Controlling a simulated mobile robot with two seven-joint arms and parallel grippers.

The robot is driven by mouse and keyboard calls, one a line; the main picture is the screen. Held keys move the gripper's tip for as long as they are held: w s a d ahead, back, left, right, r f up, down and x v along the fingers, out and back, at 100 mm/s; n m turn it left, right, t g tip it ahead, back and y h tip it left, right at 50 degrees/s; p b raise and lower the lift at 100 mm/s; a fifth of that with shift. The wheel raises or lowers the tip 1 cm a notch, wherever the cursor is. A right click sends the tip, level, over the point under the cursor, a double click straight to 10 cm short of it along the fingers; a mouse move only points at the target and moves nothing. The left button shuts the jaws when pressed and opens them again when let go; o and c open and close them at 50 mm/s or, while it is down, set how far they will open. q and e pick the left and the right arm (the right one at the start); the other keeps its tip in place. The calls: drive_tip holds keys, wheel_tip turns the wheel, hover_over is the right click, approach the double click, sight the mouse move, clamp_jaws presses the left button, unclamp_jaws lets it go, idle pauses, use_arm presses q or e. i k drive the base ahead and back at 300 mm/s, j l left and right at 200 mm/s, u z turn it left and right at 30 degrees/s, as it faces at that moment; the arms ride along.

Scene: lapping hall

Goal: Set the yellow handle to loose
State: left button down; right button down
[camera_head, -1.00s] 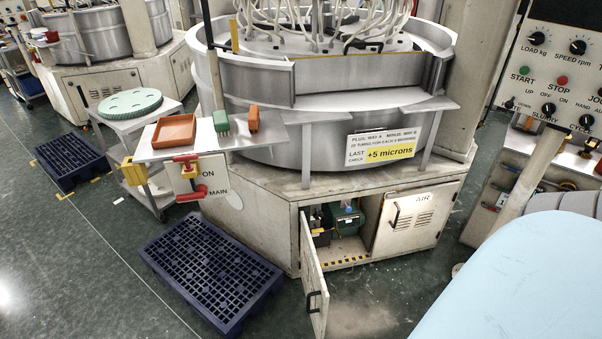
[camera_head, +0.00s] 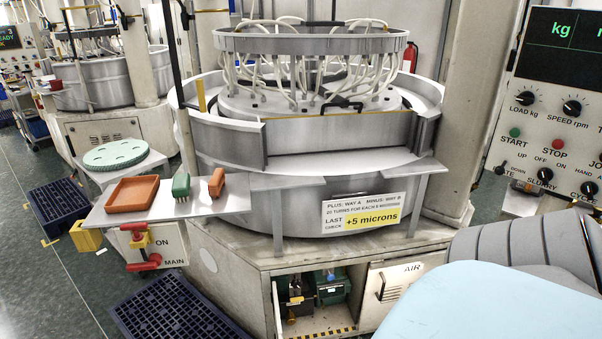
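A short upright yellow bar (camera_head: 201,96) stands at the left end of the round lapping machine's (camera_head: 235,137) metal wall. It looks like a handle, but no loose or tight marking is readable by it. Another small yellow part sits above the red MAIN lever (camera_head: 145,263) on the ON switch panel (camera_head: 169,243). I cannot tell for sure which of these is the task's handle. Neither of my grippers is in view.
A shelf (camera_head: 222,203) holds a red-brown tray (camera_head: 132,194), a green brush (camera_head: 181,186) and an orange-brown block (camera_head: 217,182). A dark blue pallet (camera_head: 170,312) lies below. A control panel (camera_head: 560,120) stands at right.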

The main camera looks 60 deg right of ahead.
sight(296, 298)
drive_tip(key=k+l, duration=0.1)
drive_tip(key=l, duration=0.6)
drive_tip(key=k+l+u, duration=0.1)
drive_tip(key=l, duration=0.25)
drive_tip(key=i+l, duration=0.1)
drive_tip(key=l, duration=0.25)
drive_tip(key=i+l, duration=0.15)
drive_tip(key=l, duration=0.2)
